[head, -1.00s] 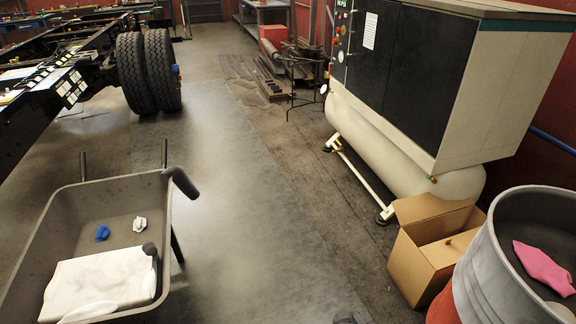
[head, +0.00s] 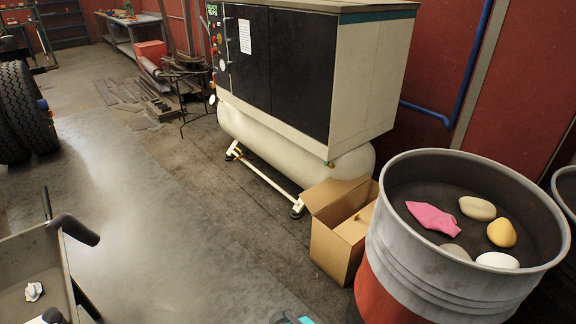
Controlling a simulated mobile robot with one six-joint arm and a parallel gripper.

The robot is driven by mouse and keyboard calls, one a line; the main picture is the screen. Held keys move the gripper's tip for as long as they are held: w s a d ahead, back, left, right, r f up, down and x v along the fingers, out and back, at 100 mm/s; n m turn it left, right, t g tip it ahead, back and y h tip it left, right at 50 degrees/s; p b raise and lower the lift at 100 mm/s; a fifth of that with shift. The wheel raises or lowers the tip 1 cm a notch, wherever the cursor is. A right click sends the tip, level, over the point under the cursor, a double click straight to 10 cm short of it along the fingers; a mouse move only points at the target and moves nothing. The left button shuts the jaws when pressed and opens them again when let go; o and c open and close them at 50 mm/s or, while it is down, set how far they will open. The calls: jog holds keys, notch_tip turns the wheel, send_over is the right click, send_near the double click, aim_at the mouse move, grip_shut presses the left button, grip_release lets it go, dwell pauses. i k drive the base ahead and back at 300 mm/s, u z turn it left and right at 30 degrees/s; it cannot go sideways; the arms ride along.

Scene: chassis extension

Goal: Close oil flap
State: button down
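I cannot make out an oil flap in the head view. A large compressor (head: 290,75) with dark front panels and a cream tank (head: 265,140) stands upper middle, with gauges and a small panel on its left edge. My gripper is not clearly in view. A small dark and teal piece shows at the bottom edge, and I cannot tell what it is.
An open drum (head: 400,235) at right holds a pink cloth (head: 437,217) and several rounded objects. An open cardboard box (head: 332,255) stands beside it. A grey cart (head: 30,262) is at lower left, truck tyres (head: 28,112) at far left. The middle floor (head: 165,215) is clear.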

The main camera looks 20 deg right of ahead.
aim_at(316, 198)
jog(key=k, duration=0.65)
jog(key=z, duration=0.3)
jog(key=i, duration=1.4)
jog(key=u, duration=0.75)
jog(key=i, duration=0.85)
jog(key=u, duration=0.6)
